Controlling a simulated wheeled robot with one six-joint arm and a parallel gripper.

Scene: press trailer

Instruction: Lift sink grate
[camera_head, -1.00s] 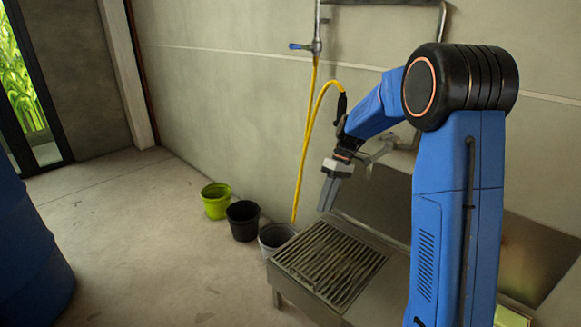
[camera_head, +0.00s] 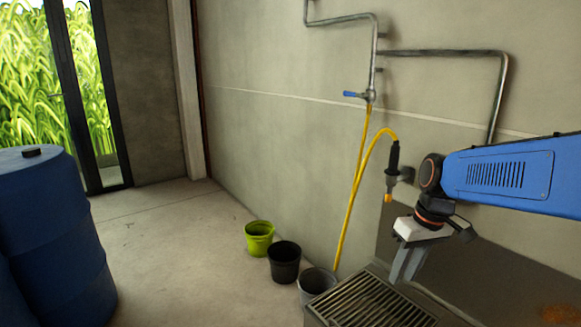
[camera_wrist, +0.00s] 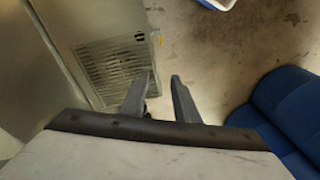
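The sink grate (camera_head: 372,303) is a slatted metal panel lying flat in the top of the metal sink (camera_head: 432,299). The bottom edge of the head view cuts off its near part. My gripper (camera_head: 404,272) hangs above the grate with its fingers pointing down. In the wrist view the grate (camera_wrist: 108,68) lies to the left of my gripper (camera_wrist: 160,82). The left finger overlaps the grate's right edge in that picture, and I cannot tell the height between them. The fingers are apart with nothing between them.
A grey bucket (camera_head: 316,282), a black bucket (camera_head: 284,262) and a green bucket (camera_head: 259,238) stand on the floor by the wall. A yellow hose (camera_head: 350,215) hangs from the tap behind my gripper. A blue barrel (camera_head: 50,240) stands at left. The floor between is clear.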

